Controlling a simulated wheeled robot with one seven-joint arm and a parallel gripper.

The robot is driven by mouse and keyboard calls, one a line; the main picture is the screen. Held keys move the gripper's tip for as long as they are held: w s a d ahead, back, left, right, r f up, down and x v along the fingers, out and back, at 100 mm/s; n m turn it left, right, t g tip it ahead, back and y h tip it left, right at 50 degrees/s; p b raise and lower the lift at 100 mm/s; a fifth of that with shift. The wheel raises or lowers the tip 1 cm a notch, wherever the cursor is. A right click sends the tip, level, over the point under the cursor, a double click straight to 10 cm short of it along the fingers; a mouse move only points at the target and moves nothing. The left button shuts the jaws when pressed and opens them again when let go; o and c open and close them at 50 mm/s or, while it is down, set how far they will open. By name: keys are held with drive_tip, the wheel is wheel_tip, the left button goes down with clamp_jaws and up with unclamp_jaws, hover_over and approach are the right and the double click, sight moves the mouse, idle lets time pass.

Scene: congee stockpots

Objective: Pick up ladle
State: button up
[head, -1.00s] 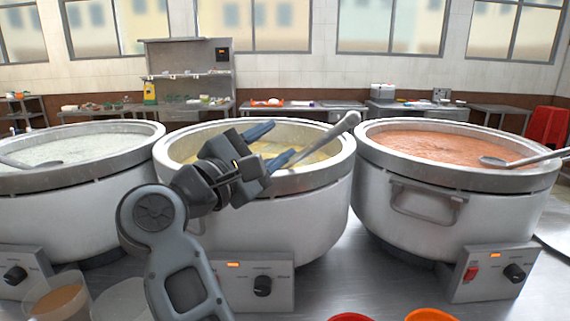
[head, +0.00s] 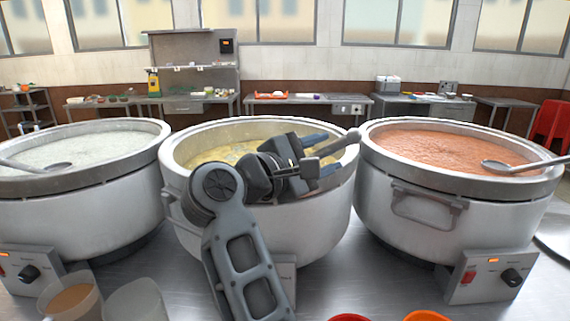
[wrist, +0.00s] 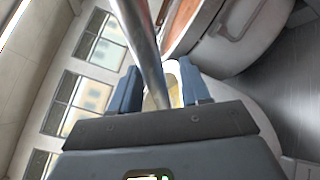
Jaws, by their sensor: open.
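The middle stockpot (head: 300,212) holds yellowish congee. A grey metal ladle handle (head: 346,141) leans over its right rim, its tip up and to the right; its lower part and bowl are hidden behind my gripper. My gripper (head: 322,153) is over the right side of this pot, fingers pointing right, one on each side of the handle in this view. In the wrist view the handle (wrist: 140,45) runs down between the two open fingers (wrist: 160,85). Whether it touches either finger I cannot tell.
The left pot (head: 80,210) of pale congee and the right pot (head: 450,225) of orange congee stand close on both sides, each with its own ladle (head: 515,166). Cups (head: 70,300) and bowls (head: 432,315) sit at the front edge of the steel counter.

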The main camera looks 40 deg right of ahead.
drive_tip(key=shift+d, duration=0.2)
clamp_jaws()
idle(0.3)
idle(1.0)
